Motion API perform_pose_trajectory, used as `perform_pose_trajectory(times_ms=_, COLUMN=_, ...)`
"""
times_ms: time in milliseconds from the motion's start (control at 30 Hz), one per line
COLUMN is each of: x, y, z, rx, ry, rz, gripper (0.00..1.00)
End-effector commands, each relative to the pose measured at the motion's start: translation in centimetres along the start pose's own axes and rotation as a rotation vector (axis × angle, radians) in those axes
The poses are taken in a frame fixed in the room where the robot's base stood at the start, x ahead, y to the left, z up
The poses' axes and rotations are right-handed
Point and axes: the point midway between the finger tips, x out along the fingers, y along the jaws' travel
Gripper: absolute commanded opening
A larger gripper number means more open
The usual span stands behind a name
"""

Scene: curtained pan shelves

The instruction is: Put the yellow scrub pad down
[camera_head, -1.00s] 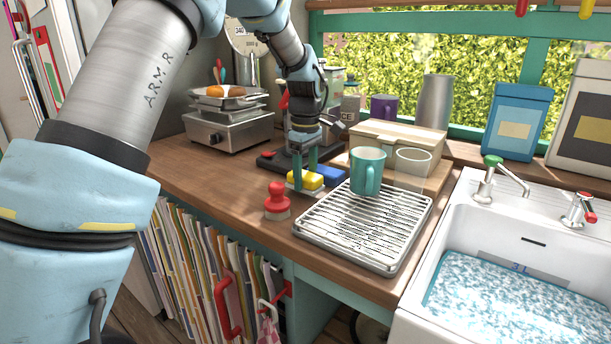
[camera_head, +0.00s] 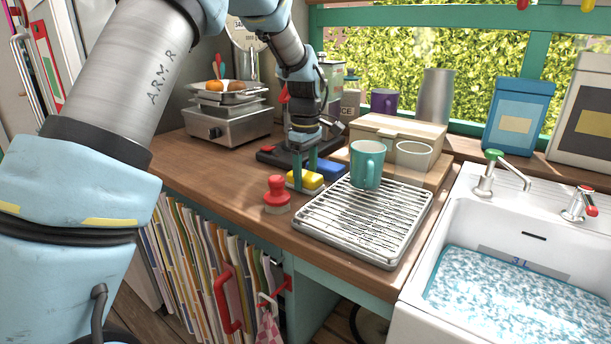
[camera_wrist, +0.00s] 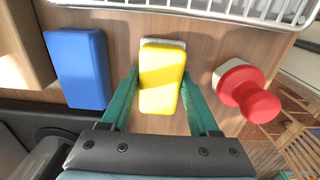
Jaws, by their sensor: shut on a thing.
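The yellow scrub pad (camera_head: 305,182) has a pale underside layer and is at counter level, between a blue pad (camera_head: 331,169) and a red-knobbed stamp-like tool (camera_head: 277,195). My gripper (camera_head: 306,180) points down with its teal fingers shut on the yellow pad's two sides. In the wrist view the yellow pad (camera_wrist: 162,80) lies between the fingertips, its pale edge showing at the far end. The blue pad (camera_wrist: 78,68) is to its left and the red-knobbed tool (camera_wrist: 248,90) to its right, both apart from it. Whether the pad's full weight rests on the counter I cannot tell.
A wire drying rack (camera_head: 365,222) lies just right of the pad, with a teal mug (camera_head: 367,165) standing on it. The sink (camera_head: 428,248) is at right. Bare counter (camera_head: 215,180) lies to the left.

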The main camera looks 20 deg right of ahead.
Motion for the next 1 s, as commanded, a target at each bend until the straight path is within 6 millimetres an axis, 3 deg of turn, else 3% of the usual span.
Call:
perform_pose_trajectory(times_ms=233, x=0.4, y=0.0, z=0.0, rx=0.0, ry=0.0, rz=0.0, gripper=0.0)
perform_pose_trajectory(times_ms=267, x=0.4, y=0.0, z=0.0, rx=0.0, ry=0.0, rz=0.0, gripper=0.65)
perform_pose_trajectory(times_ms=533, x=0.3, y=0.0, z=0.0, rx=0.0, ry=0.0, rz=0.0, gripper=0.95)
perform_pose_trajectory(times_ms=833, x=0.2, y=0.0, z=0.0, rx=0.0, ry=0.0, rz=0.001, gripper=0.96)
perform_pose_trajectory(times_ms=1000, x=-1.6, y=0.1, z=0.0, rx=0.0, ry=0.002, rz=0.004, gripper=0.96)
